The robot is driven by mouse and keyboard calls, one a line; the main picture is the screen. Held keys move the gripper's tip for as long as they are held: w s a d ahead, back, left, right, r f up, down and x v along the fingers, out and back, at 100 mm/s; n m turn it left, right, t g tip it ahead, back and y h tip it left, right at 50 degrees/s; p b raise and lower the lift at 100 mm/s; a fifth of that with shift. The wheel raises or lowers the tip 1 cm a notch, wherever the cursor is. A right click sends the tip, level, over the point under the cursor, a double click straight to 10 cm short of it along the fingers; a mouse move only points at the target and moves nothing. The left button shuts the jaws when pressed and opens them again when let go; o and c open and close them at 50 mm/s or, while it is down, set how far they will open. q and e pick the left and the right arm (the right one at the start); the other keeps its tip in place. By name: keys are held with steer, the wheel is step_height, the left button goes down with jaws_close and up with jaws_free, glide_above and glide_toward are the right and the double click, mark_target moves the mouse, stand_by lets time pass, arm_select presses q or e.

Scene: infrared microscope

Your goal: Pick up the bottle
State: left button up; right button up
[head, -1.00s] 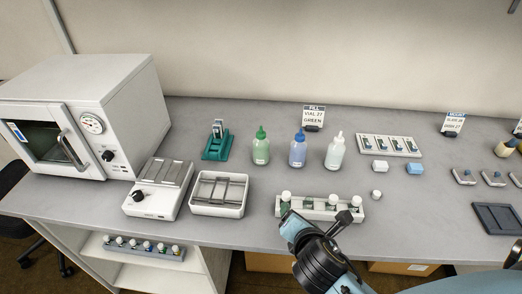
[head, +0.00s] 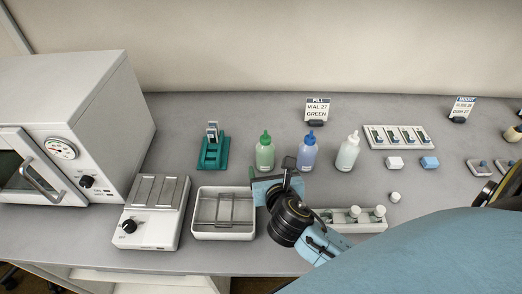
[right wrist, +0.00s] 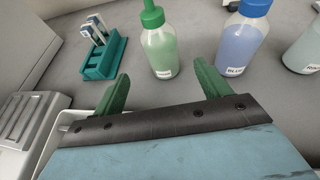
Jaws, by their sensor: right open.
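The green bottle (head: 265,154) with a green cap stands upright on the bench, left in a row with the blue bottle (head: 307,152) and the clear white-capped bottle (head: 348,152). My right gripper (head: 274,183) is in front of the green bottle. In the right wrist view the gripper (right wrist: 164,80) is open and empty, its two dark green fingers pointing toward the green bottle (right wrist: 159,50), which stands beyond the fingertips. The blue bottle (right wrist: 243,38) is to the right there. My left gripper is not in view.
A white tray (head: 224,235) and a hotplate-like device (head: 150,232) are at left front. A teal slide rack (head: 213,152) stands left of the bottles. A vial rack (head: 350,227) is partly behind my arm. A sign (head: 317,109) reads "VIAL 27 GREEN".

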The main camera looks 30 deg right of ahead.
mark_target(267, 159)
steer(key=x, duration=0.4)
steer(key=shift+w+d+f, duration=0.15)
steer(key=shift+w+f, duration=0.05)
steer(key=shift+w, duration=0.05)
steer(key=shift+w+d, duration=0.1)
steer(key=shift+w, duration=0.1)
steer(key=b+x, duration=0.1)
steer(key=x, duration=0.3)
steer(key=shift+w+d, duration=0.2)
steer(key=shift+w, duration=0.2)
steer(key=shift+c, duration=0.7)
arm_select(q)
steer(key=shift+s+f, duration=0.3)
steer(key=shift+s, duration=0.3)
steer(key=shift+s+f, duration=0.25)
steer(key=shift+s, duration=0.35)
arm_select(e)
steer(key=c, duration=1.1)
